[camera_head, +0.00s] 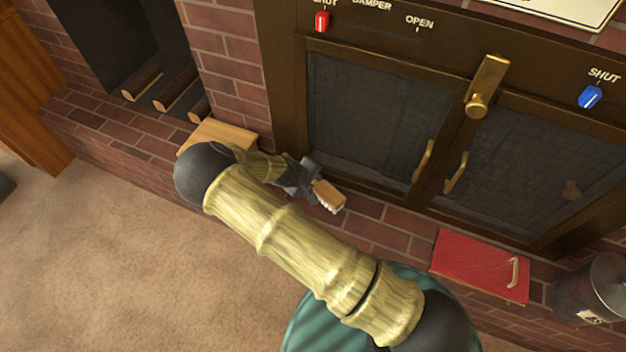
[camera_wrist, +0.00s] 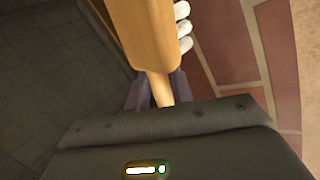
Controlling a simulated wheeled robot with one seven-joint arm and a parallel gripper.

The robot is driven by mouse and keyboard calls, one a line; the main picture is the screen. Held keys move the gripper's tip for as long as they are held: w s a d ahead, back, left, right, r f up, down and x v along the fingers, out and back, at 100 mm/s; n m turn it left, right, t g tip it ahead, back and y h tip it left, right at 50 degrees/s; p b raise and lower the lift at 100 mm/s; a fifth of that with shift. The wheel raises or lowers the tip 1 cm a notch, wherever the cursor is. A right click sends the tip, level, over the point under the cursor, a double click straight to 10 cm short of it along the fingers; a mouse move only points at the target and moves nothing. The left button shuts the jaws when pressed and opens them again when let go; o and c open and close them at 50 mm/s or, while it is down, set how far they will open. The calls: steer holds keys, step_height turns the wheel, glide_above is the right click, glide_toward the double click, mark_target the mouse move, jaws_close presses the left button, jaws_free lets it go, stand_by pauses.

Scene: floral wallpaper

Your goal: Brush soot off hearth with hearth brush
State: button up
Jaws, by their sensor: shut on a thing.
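My gripper (camera_head: 300,178) is shut on the hearth brush (camera_head: 329,195), a small wooden brush with white bristles. In the head view the brush is over the brick hearth (camera_head: 375,232), in front of the left screen door. In the wrist view the brush (camera_wrist: 145,35) points away from my gripper (camera_wrist: 155,92), its white bristles on the right side. I cannot tell whether the bristles touch the brick. No soot can be made out clearly on the hearth; my arm hides part of it.
A red board with a pale handle (camera_head: 480,265) lies on the hearth at right, with a metal bucket (camera_head: 592,290) beyond it. A wooden block (camera_head: 222,133) is behind my wrist. The fireplace doors (camera_head: 360,120) are closed, with a brass latch (camera_head: 486,88). Logs (camera_head: 175,90) lie in the left niche.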

step_height(320, 180, up, 3)
steer(key=p, duration=0.3)
steer(key=shift+f, duration=0.1)
stand_by(1.1)
